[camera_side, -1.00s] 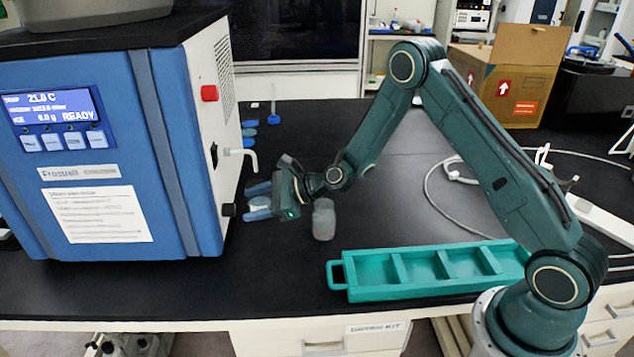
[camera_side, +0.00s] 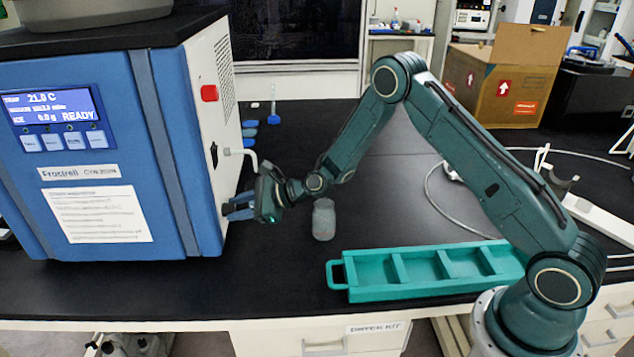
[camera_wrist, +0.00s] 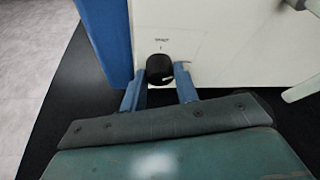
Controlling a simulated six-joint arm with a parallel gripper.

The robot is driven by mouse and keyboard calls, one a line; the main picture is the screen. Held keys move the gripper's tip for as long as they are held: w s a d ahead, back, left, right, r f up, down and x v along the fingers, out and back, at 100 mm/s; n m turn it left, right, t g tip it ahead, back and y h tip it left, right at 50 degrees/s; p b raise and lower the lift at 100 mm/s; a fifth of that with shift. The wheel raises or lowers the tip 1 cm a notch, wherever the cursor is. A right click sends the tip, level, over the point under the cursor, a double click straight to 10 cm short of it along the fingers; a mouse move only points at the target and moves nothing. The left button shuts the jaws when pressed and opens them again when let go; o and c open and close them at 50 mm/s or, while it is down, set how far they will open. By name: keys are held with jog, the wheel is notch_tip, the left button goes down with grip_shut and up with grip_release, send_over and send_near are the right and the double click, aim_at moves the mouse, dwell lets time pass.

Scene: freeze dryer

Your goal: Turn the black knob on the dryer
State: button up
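The dryer (camera_side: 90,160) is a blue and white box at the left of the side view. Its black knob (camera_wrist: 159,68) sits low on the white side panel and carries a white mark; in the side view it is mostly hidden by my fingers. My gripper (camera_side: 232,207) is level with the knob, close against the panel. In the wrist view my gripper (camera_wrist: 160,85) is open, with one blue finger on each side of the knob. I cannot tell whether the fingers touch it.
A red button (camera_side: 209,93) and a white bent valve handle (camera_side: 243,153) are on the same side panel above the knob. A grey rounded object (camera_side: 323,219) stands on the black bench right of my gripper. A teal compartment tray (camera_side: 430,272) lies in front.

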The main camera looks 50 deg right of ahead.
jog(key=shift+n, duration=0.3)
jog(key=shift+c, duration=0.2)
jog(key=n+t, duration=0.1)
jog(key=n+t+h, duration=0.1)
jog(key=n, duration=0.1)
jog(key=shift+s+a+f, duration=0.15)
jog(key=shift+s, duration=0.05)
jog(key=shift+f+n+t+h, duration=0.1)
jog(key=shift+n+t+h, duration=0.1)
jog(key=shift+n+t, duration=0.75)
jog(key=shift+f+n+t+h, duration=0.1)
jog(key=shift+n+t+h, duration=0.2)
jog(key=shift+n, duration=1.15)
jog(key=shift+a+n, duration=0.1)
jog(key=shift+n, duration=0.2)
jog(key=o, duration=1)
jog(key=shift+s, duration=0.1)
